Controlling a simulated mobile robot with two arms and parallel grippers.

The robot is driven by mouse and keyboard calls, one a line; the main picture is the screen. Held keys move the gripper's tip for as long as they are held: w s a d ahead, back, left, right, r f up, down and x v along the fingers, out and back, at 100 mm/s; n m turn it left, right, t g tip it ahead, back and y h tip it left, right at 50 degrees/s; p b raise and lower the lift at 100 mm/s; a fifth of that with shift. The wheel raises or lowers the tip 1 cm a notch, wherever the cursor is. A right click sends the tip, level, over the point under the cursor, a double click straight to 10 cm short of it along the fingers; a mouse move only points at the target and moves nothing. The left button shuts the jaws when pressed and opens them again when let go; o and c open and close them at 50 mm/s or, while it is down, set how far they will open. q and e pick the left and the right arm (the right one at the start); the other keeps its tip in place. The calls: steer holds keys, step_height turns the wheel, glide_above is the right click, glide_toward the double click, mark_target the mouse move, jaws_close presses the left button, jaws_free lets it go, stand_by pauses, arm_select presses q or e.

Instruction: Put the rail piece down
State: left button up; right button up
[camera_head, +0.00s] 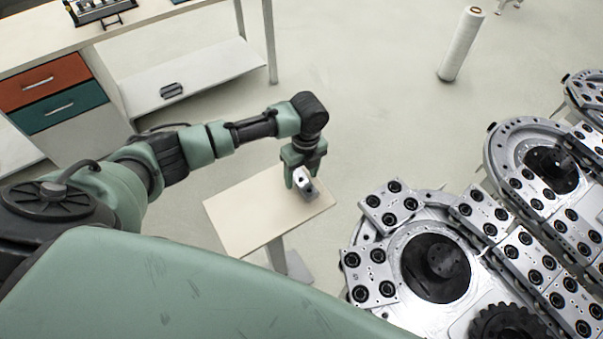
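My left gripper (302,176) points down over a small beige table (245,220). A small silver metal rail piece (306,189) is between its fingers, and the gripper looks shut on it. The piece is over the right part of the tabletop. I cannot tell whether its underside touches the table. My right gripper is not in view.
A metal ring track (375,265) with carriages and black rollers fills the right side, close to the small table. A workbench with drawers (60,105) stands at the upper left. A white roll (461,45) stands on the floor at the back. The tabletop's left part is clear.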

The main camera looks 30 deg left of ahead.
mark_target(304, 177)
arm_select(q)
steer(key=shift+r, duration=0.15)
step_height(304, 177, up, 12)
steer(key=b, duration=0.2)
steer(key=shift+w+d, duration=0.25)
steer(key=shift+w, duration=0.1)
